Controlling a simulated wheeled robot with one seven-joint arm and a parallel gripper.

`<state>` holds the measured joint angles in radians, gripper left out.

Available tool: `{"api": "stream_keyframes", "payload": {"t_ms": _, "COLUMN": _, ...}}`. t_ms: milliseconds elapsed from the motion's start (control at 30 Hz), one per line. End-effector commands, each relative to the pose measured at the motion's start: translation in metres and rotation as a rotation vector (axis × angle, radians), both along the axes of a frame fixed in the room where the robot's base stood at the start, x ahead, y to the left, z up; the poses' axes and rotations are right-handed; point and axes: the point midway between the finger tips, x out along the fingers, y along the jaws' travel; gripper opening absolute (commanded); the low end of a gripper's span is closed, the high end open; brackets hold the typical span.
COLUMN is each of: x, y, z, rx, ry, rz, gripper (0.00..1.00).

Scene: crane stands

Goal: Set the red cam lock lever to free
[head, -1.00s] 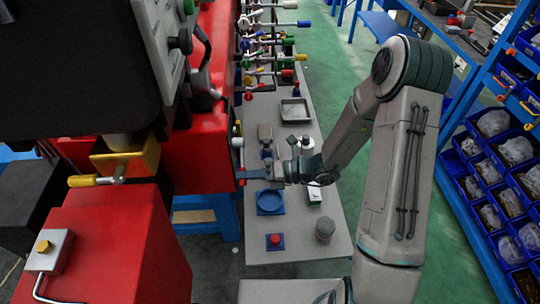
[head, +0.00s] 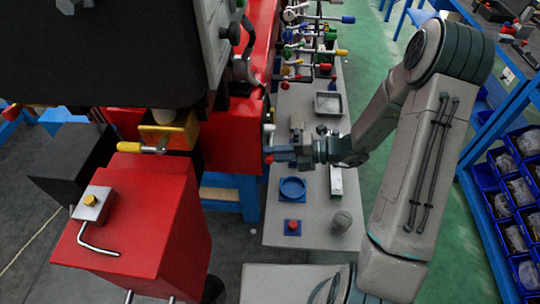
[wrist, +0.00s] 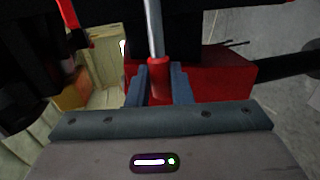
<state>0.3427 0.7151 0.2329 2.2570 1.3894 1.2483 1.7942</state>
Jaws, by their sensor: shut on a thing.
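The red cam lock lever is a metal rod with a red grip (wrist: 160,80). In the wrist view the grip sits between the two blue-grey fingers of my gripper (wrist: 160,88), and the rod runs up from it. My gripper is shut on the red grip. In the head view my gripper (head: 276,153) reaches left to the side of the red machine (head: 225,150), with a bit of red (head: 268,159) at its fingertips. The lever's pivot and any free or lock marking are not clear in either view.
A grey table (head: 270,230) below my gripper holds a blue dish (head: 292,188), a red button (head: 292,227) and a metal tray (head: 328,104). Several colored levers (head: 310,50) stick out beyond. A yellow-handled lever (head: 130,147) is at left. Blue bins (head: 520,235) stand at right.

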Motion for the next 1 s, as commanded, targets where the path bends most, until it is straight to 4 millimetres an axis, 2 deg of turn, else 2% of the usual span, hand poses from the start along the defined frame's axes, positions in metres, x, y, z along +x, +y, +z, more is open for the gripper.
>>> {"api": "stream_keyframes", "payload": {"t_ms": 333, "x": 0.001, "y": 0.0, "z": 0.002, "rx": 0.005, "ry": 0.003, "rz": -0.003, "gripper": 0.0}}
{"api": "stream_keyframes", "payload": {"t_ms": 367, "x": 0.001, "y": 0.0, "z": 0.002, "rx": 0.005, "ry": 0.002, "rz": -0.003, "gripper": 0.28}}
{"api": "stream_keyframes", "payload": {"t_ms": 400, "x": 0.001, "y": 0.0, "z": 0.002, "rx": 0.005, "ry": 0.002, "rz": -0.003, "gripper": 0.39}}
{"api": "stream_keyframes", "payload": {"t_ms": 433, "x": 0.001, "y": 0.0, "z": 0.002, "rx": 0.004, "ry": 0.002, "rz": -0.003, "gripper": 0.41}}
{"api": "stream_keyframes", "payload": {"t_ms": 767, "x": 0.0, "y": -0.002, "z": 0.001, "rx": 0.002, "ry": 0.001, "rz": 0.001, "gripper": 0.41}}
{"api": "stream_keyframes", "payload": {"t_ms": 867, "x": 0.0, "y": -0.013, "z": 0.003, "rx": 0.003, "ry": -0.002, "rz": -0.002, "gripper": 0.41}}
{"api": "stream_keyframes", "payload": {"t_ms": 1000, "x": -0.001, "y": -0.04, "z": 0.007, "rx": 0.001, "ry": -0.003, "rz": -0.005, "gripper": 0.41}}
